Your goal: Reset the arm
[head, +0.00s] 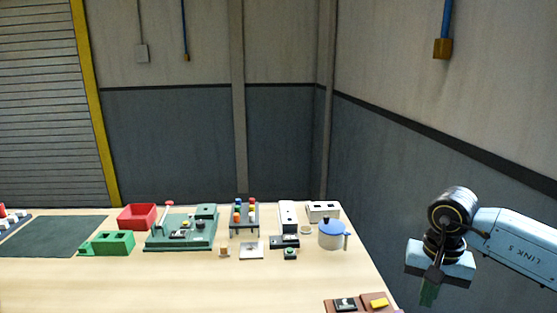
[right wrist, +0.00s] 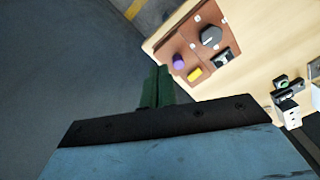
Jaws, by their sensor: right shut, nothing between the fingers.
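My right gripper (head: 428,293) hangs at the right of the head view, past the table's right edge, with its green fingers pointing down. In the right wrist view its green fingers (right wrist: 157,88) are together with nothing between them. It is apart from everything on the table. My left gripper is not in view.
The wooden table (head: 190,285) holds a green fixture board (head: 160,240), a red bin (head: 137,216), a white pot with a blue lid (head: 331,236) and a dark mat (head: 60,236). A brown panel (right wrist: 176,50) with a black knob lies near the right edge. The table's front middle is clear.

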